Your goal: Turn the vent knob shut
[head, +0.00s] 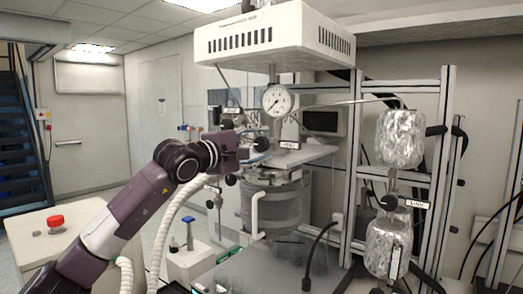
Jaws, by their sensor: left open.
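My left arm comes in from the left, and its gripper (256,147) is at the front of the reactor head, below the round pressure gauge (277,100). The gripper is open; its fingers are small and partly lost against the fittings behind. A black knob (226,124) shows just above my wrist, near a small label plate (233,111). Another black knob (231,180) sits just below the gripper. The labels are too small to read, so I cannot tell which knob is the vent knob. Contact between fingers and any knob cannot be made out. My right gripper is out of view.
The reactor vessel (272,205) stands under a white vented hood (272,38). A metal frame (354,165) and foil-wrapped cylinders (400,138) stand to the right. A black hose (318,250) rises in front. A white cabinet (28,240) with a red button (55,221) is at left.

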